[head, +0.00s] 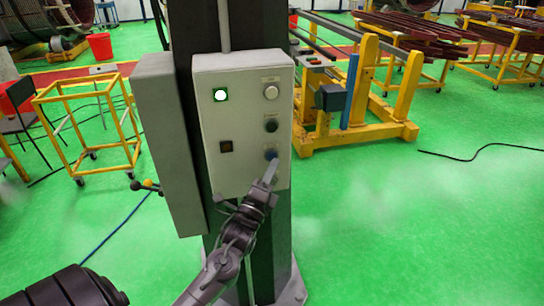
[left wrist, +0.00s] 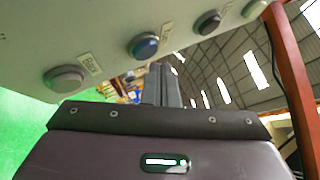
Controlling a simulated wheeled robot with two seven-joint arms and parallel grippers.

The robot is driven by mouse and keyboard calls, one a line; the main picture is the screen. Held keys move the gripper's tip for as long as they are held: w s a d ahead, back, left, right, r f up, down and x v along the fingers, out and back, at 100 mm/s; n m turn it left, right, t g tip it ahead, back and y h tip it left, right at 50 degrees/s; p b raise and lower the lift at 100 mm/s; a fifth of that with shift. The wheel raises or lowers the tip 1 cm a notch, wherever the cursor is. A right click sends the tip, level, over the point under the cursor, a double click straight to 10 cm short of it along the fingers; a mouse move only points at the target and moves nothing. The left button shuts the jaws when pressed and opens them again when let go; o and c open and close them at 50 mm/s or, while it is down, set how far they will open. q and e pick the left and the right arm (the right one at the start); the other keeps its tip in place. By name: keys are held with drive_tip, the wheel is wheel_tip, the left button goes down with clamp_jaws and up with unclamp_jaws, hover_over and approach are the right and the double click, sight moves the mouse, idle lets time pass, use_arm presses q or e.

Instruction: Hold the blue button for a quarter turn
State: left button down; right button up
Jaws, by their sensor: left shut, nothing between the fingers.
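A pale control box (head: 243,75) is fixed to a dark column. Its blue button (head: 270,154) is the lowest one showing on the right side, partly covered by my left gripper. The blue button also shows in the left wrist view (left wrist: 144,45), just beyond the fingers. My left gripper (head: 272,165) is shut and empty, its tips at or very near the blue button. I cannot tell whether they touch or press it. The shut fingers show in the left wrist view (left wrist: 160,72). My right gripper is not in view.
Above the blue button are a dark button (head: 271,125) and a white button (head: 271,91). A grey button (left wrist: 65,78) is on its other side. A yellow trolley (head: 90,120) stands left.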

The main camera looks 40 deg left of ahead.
use_arm(q)
drive_tip(key=shift+s+d+p, duration=0.45)
drive_tip(key=shift+s+d, duration=0.35)
drive_tip(key=shift+d, duration=0.2)
drive_tip(key=shift+s+d+p, duration=0.4)
drive_tip(key=shift+s+d, duration=0.4)
drive_tip(key=shift+d, duration=0.15)
